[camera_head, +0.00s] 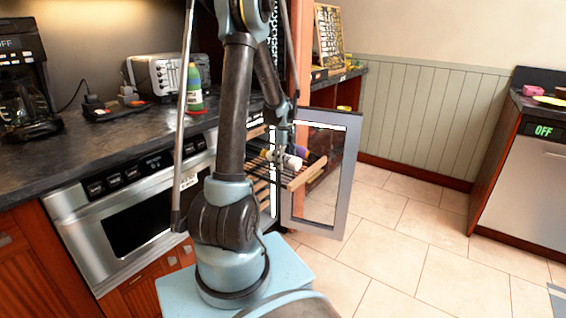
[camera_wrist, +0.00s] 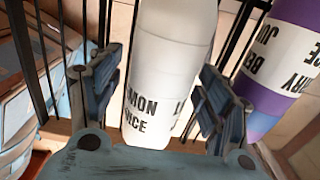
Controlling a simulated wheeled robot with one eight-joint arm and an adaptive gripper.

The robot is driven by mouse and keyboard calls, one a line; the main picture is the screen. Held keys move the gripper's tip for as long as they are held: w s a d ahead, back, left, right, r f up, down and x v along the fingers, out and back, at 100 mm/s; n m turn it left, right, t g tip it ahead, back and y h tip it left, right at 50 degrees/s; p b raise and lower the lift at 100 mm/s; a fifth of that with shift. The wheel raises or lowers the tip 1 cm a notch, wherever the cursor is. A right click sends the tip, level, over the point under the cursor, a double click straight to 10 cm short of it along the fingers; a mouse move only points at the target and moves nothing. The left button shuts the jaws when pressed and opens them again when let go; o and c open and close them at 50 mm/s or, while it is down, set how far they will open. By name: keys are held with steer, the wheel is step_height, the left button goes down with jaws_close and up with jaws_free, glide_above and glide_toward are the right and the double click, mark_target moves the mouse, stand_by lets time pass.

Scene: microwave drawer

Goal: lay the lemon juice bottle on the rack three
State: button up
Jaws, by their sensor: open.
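The white lemon juice bottle (camera_wrist: 168,70) lies on the dark wire bars of a pulled-out rack, its label facing the wrist camera. My gripper (camera_wrist: 160,105) is open, with one finger on each side of the bottle; whether they touch it I cannot tell. In the head view the bottle (camera_head: 292,162) shows as a white shape under my gripper (camera_head: 284,148). The rack (camera_head: 305,176) has a wooden front edge and sticks out of a cabinet with its glass door open. Which number the rack has I cannot tell.
A purple berry juice bottle (camera_wrist: 285,55) lies to the right of the lemon bottle on the same rack. The open glass door (camera_head: 325,190) stands just right of the rack. A toaster (camera_head: 160,76) and a green bottle (camera_head: 194,92) stand on the counter.

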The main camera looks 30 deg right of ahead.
step_height(320, 180, up, 12)
stand_by(0.6)
stand_by(0.5)
